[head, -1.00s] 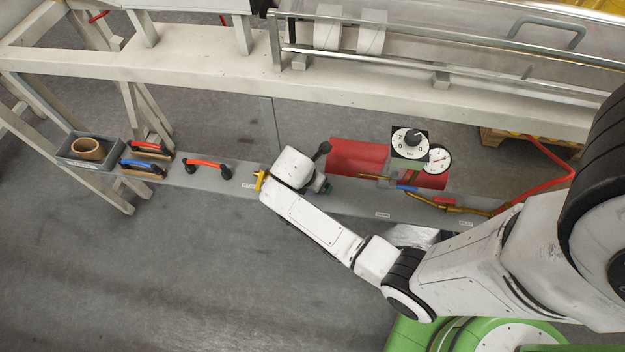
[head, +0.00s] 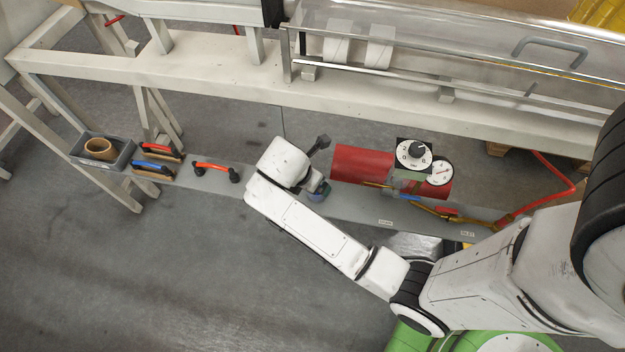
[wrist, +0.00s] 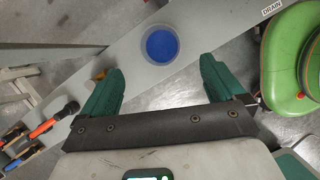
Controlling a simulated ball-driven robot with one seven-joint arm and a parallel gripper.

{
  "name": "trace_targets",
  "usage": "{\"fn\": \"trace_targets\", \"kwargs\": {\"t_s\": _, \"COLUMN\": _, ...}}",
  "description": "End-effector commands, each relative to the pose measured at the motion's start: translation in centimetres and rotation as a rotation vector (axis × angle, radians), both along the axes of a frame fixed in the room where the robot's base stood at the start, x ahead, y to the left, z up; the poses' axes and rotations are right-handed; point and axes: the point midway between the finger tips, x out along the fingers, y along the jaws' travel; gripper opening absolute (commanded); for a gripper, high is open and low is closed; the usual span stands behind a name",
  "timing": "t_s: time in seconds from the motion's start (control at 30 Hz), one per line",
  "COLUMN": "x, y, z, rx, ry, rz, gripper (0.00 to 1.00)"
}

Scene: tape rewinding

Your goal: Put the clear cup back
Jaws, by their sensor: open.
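In the wrist view, a round blue disc with a pale, see-through-looking rim (wrist: 162,45) stands on the grey shelf (wrist: 205,28). It may be the clear cup seen from above with something blue in it. My gripper (wrist: 161,65) has two green fingers spread wide and nothing between them. The disc lies just beyond the fingertips, roughly centred between them and apart from both. In the head view, my wrist covers part of the shelf, and a small blue-green shape (head: 319,192) shows beside it; I cannot tell whether it is the cup or a finger.
Along the shelf lie a red-handled tool (head: 216,169), a blue-handled tool (head: 150,166) and a grey bin (head: 82,160) holding a brown roll. A red cylinder (head: 362,164) with dials and pipes stands to the right. A machine frame (head: 220,85) runs behind.

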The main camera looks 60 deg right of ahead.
Motion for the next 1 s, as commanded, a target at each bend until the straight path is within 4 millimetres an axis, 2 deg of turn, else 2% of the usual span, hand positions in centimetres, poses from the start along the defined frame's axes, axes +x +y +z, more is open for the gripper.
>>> {"fn": "trace_targets", "kwargs": {"t_s": 0.13, "x": -0.6, "y": 0.5, "z": 0.4, "rx": 0.014, "ry": -0.023, "rz": -0.048, "gripper": 0.96}}
{"fn": "trace_targets", "kwargs": {"t_s": 0.27, "x": -2.6, "y": 1.6, "z": 0.3, "rx": 0.063, "ry": -0.104, "rz": -0.233, "gripper": 0.96}}
{"fn": "trace_targets", "kwargs": {"t_s": 0.47, "x": -7.1, "y": 4.0, "z": 1.0, "rx": 0.184, "ry": -0.265, "rz": -0.699, "gripper": 0.96}}
{"fn": "trace_targets", "kwargs": {"t_s": 0.7, "x": -11.9, "y": 6.5, "z": 2.9, "rx": 0.303, "ry": -0.373, "rz": -1.235, "gripper": 0.96}}
{"fn": "trace_targets", "kwargs": {"t_s": 0.83, "x": -13.4, "y": 7.2, "z": 3.8, "rx": 0.336, "ry": -0.394, "rz": -1.419, "gripper": 0.96}}
{"fn": "trace_targets", "kwargs": {"t_s": 1.0, "x": -14.0, "y": 7.6, "z": 4.3, "rx": 0.351, "ry": -0.401, "rz": -1.518, "gripper": 0.96}}
